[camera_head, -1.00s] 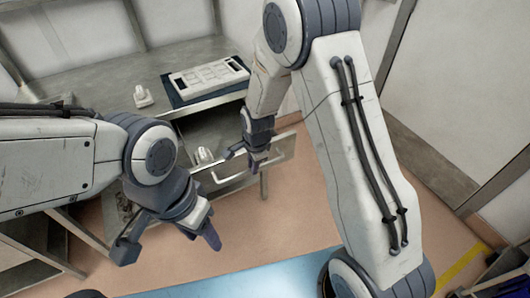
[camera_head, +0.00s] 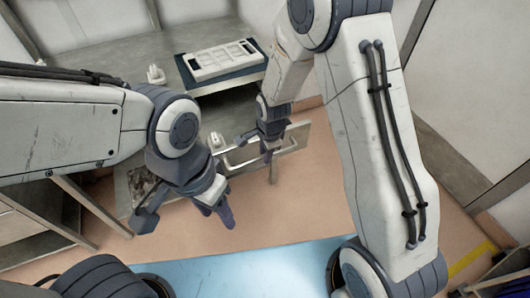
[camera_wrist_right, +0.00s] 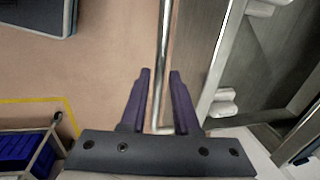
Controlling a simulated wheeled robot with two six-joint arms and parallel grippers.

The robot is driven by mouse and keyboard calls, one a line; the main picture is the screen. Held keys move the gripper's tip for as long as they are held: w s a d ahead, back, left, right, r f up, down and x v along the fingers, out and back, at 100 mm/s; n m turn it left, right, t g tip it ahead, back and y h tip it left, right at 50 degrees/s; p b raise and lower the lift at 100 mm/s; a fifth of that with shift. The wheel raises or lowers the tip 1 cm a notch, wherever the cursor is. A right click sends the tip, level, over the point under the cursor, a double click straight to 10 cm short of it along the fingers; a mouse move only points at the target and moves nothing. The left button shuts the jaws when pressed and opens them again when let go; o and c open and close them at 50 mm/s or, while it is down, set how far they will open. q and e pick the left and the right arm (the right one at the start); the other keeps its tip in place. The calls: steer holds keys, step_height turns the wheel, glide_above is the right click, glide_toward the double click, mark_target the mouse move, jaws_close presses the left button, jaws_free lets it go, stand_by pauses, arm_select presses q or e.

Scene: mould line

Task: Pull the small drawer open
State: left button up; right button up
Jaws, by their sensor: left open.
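The small drawer stands out from under the grey bench, with its grey front panel (camera_head: 292,140) facing the open floor. Its inside shows, with a small white item (camera_head: 217,141) in it. My right gripper (camera_head: 268,152) is at the drawer front. In the right wrist view the thin metal bar handle (camera_wrist_right: 164,40) runs between the two dark fingers of this gripper (camera_wrist_right: 160,75). The fingers stand apart with gaps beside the bar. The drawer wall (camera_wrist_right: 215,75) shows right of them. My left gripper (camera_head: 185,218) is open and empty, left of the drawer front and apart from the handle.
The bench top (camera_head: 120,55) carries a white tray (camera_head: 222,60) on a dark mat and a small white fitting (camera_head: 155,75). A blue mat (camera_head: 250,270) lies on the floor nearby. In the right wrist view a cart with blue bins (camera_wrist_right: 20,150) stands lower left.

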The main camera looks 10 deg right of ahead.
step_height(320, 180, up, 10)
steer(key=s, duration=0.2)
steer(key=shift+d, duration=0.3)
steer(key=shift+r, duration=0.15)
steer(key=s+a+r+n+g, duration=0.1)
steer(key=s+r+n, duration=0.2)
steer(key=s+n, duration=0.8)
steer(key=s+a+r+n+g, duration=0.1)
steer(key=s+r+n, duration=0.3)
steer(key=s+n, duration=0.7)
steer(key=shift+s+a+r, duration=0.25)
steer(key=shift+s+a, duration=0.5)
steer(key=shift+s, duration=0.05)
steer(key=shift+a, duration=0.1)
